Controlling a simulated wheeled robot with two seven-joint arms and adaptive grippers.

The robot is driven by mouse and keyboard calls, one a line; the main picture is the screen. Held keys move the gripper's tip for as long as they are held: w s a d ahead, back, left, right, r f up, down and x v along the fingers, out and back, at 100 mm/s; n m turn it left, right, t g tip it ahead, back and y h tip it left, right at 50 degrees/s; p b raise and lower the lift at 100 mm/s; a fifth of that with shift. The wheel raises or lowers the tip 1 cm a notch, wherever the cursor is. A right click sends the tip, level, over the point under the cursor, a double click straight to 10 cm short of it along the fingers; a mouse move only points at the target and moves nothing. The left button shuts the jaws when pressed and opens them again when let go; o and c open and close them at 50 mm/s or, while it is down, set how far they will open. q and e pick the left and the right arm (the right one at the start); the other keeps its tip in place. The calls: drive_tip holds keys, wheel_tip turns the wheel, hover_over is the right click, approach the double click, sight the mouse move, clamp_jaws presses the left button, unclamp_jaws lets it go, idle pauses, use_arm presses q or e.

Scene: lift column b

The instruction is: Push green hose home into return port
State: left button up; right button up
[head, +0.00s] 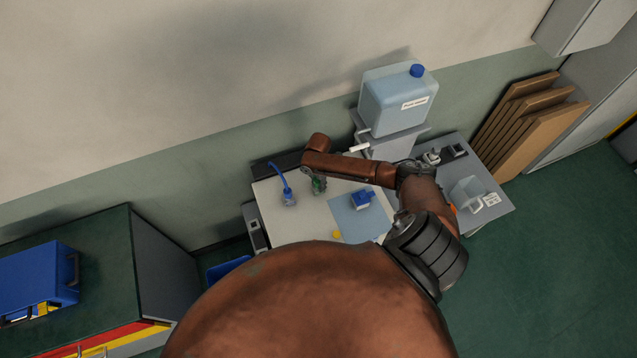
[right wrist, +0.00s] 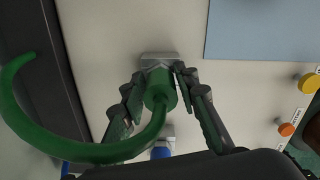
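The green hose (right wrist: 85,150) curves in from the left in the right wrist view and ends in a thick green plug (right wrist: 161,88). The plug is at a grey port block (right wrist: 158,58) on the pale panel. How deep it sits cannot be told. My right gripper (right wrist: 160,76) has one finger on each side of the plug, close against it, and looks shut on it. In the head view, my right gripper (head: 318,184) is small, with a bit of green at it. My left gripper is not in view.
A blue hose (head: 284,180) stands in a port left of my right gripper. A blue mat (head: 347,228) with a blue part (head: 361,200) lies to the right. A water tank (head: 392,105) stands behind. A side table (head: 497,212) stands at the right.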

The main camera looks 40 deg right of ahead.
drive_tip(key=o, duration=0.4)
wheel_tip(320, 180, up, 12)
idle(0.6)
drive_tip(key=shift+s, duration=0.1)
idle(0.5)
